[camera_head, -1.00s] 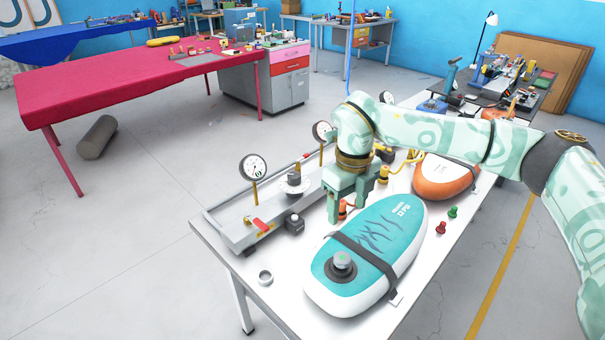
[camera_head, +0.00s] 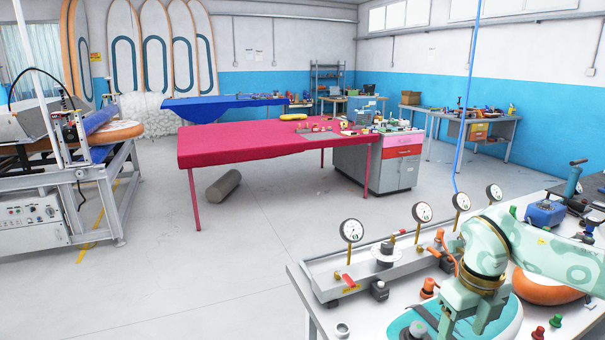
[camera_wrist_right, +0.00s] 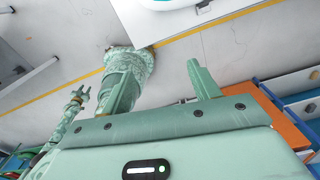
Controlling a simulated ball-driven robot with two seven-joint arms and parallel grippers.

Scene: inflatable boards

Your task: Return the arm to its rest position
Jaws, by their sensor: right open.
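My right arm enters from the right in the head view. Its pale green gripper (camera_head: 464,326) points down over the white bench (camera_head: 352,318), with its fingers apart and nothing seen between them. It overlaps the teal and white inflatable board (camera_head: 395,328), which is cut off at the bottom edge. I cannot tell the height between them. In the right wrist view the two fingers of the right gripper (camera_wrist_right: 163,88) stand apart with nothing gripped.
A grey rail fixture (camera_head: 325,268) with several dial gauges (camera_head: 351,230) stands along the bench's far side. An orange board (camera_head: 545,287) lies behind my arm. A red-covered table (camera_head: 250,145) stands beyond open floor (camera_head: 200,270). A machine frame (camera_head: 75,200) stands at the left.

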